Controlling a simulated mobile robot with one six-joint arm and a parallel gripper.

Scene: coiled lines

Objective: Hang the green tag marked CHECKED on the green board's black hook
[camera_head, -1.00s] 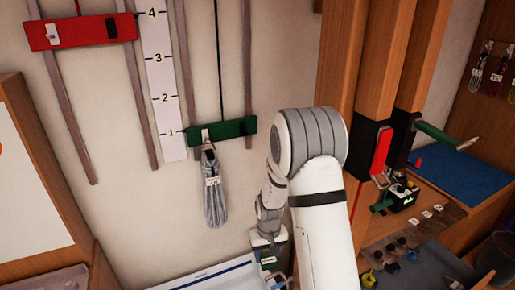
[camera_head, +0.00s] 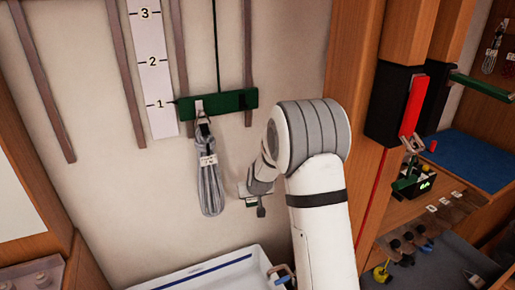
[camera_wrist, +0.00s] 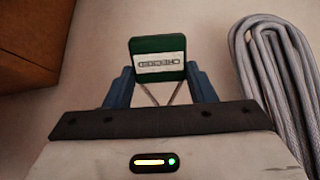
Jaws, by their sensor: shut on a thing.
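The green tag (camera_wrist: 157,45) shows in the wrist view with a white label whose lettering is too blurred to read surely. My gripper (camera_wrist: 162,84) is shut on it between two blue fingers, with a thin cord in a V below. In the head view the tag (camera_head: 251,203) is small beside my gripper (camera_head: 254,192), below the green board. The green board (camera_head: 222,104) is on the wall, above and left of my gripper. Its black hook (camera_head: 246,100) is at its right end, hard to make out, with nothing seen on it.
A grey coiled line (camera_head: 209,180) with a label hangs from the board's pale left hook, left of my gripper; it also shows in the wrist view (camera_wrist: 275,70). A white tray (camera_head: 222,270) is below. A wooden post (camera_head: 350,90) stands at right.

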